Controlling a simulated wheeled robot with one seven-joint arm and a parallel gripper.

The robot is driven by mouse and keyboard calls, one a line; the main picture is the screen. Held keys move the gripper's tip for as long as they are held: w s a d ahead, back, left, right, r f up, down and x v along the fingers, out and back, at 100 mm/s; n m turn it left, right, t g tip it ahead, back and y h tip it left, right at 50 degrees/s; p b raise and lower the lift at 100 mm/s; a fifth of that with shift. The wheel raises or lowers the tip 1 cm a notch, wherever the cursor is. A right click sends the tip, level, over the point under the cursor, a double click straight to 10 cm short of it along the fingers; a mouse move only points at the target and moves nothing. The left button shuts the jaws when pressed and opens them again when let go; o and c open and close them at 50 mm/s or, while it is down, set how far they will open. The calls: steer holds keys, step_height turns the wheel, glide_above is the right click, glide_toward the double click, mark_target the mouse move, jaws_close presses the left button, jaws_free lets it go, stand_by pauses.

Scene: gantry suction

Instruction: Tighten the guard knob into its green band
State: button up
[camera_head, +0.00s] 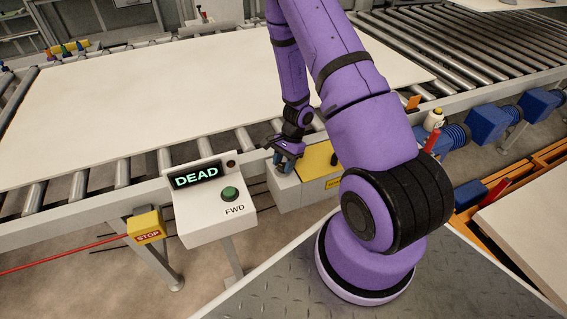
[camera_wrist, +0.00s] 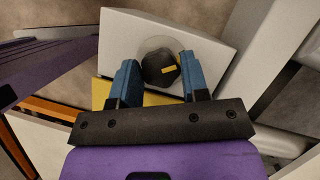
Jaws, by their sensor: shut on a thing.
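The guard knob (camera_wrist: 158,68) is dark and faceted, with a small yellow mark on its face. It sits on a pale round disc (camera_wrist: 172,47) on the light grey box, which also shows in the head view (camera_head: 287,190). My gripper (camera_wrist: 157,64) has its two blue fingers on either side of the knob and is shut on it. In the head view my gripper (camera_head: 286,153) is at the top of the box, and the knob is hidden there. I cannot make out a green band in either view.
A yellow panel (camera_head: 316,160) is beside my gripper. A control stand (camera_head: 215,205) reads DEAD and has a green FWD button. A yellow STOP box (camera_head: 146,226) hangs at its left. A large pale board (camera_head: 190,85) lies on the roller conveyor behind.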

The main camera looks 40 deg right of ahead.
steer(key=o, duration=0.9)
steer(key=v, duration=1)
steer(key=shift+r, duration=0.35)
